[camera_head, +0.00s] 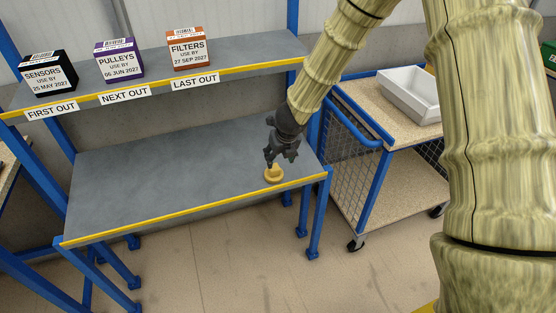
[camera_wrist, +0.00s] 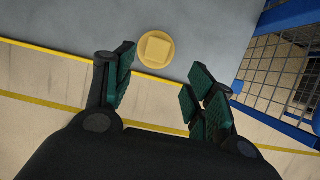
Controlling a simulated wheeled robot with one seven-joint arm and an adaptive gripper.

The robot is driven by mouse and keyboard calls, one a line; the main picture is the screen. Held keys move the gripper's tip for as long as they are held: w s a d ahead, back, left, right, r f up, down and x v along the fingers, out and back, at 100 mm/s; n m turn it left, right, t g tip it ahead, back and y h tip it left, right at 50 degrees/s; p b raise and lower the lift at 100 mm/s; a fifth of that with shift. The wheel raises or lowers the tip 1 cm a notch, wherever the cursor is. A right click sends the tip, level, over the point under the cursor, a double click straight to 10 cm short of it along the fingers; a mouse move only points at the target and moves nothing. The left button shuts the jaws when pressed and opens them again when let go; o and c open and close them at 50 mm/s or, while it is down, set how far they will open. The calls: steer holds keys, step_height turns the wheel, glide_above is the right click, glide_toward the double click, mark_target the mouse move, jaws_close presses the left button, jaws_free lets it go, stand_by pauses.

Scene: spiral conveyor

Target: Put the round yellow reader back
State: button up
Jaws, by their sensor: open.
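The round yellow reader (camera_head: 274,174) lies on the grey lower shelf (camera_head: 170,185), near its front right corner by the yellow edge strip. In the wrist view the reader (camera_wrist: 155,48) shows as a yellow disc with a paler square on top. My gripper (camera_head: 270,161) is just above and beside the reader in the head view. In the wrist view my gripper (camera_wrist: 160,90) has its fingers spread wide, with nothing between them. The reader lies beyond the fingertips, towards the left finger, and does not appear to be touched.
On the upper shelf stand a black SENSORS box (camera_head: 48,72), a purple PULLEYS box (camera_head: 119,60) and an orange FILTERS box (camera_head: 188,50). A blue trolley (camera_head: 385,145) with a white tray (camera_head: 408,97) stands at the right. The rest of the lower shelf is clear.

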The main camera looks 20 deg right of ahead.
steer(key=shift+s+r, duration=0.2)
steer(key=shift+r, duration=0.2)
steer(key=s+d+f+n+g+h, duration=0.2)
steer(key=s+d+f+n+g, duration=0.1)
steer(key=s+f+n, duration=1.65)
steer(key=s+a+f+n+y, duration=0.1)
steer(key=s+a+f+n, duration=0.1)
steer(key=s+n, duration=0.5)
steer(key=s+a+f+n+g, duration=0.1)
steer(key=s+f+n, duration=0.4)
steer(key=s, duration=1.2)
steer(key=n, duration=0.3)
steer(key=shift+a+f+g+y, duration=0.15)
steer(key=shift+a+g+y, duration=0.15)
steer(key=shift+a+y, duration=0.1)
steer(key=shift+n, duration=0.25)
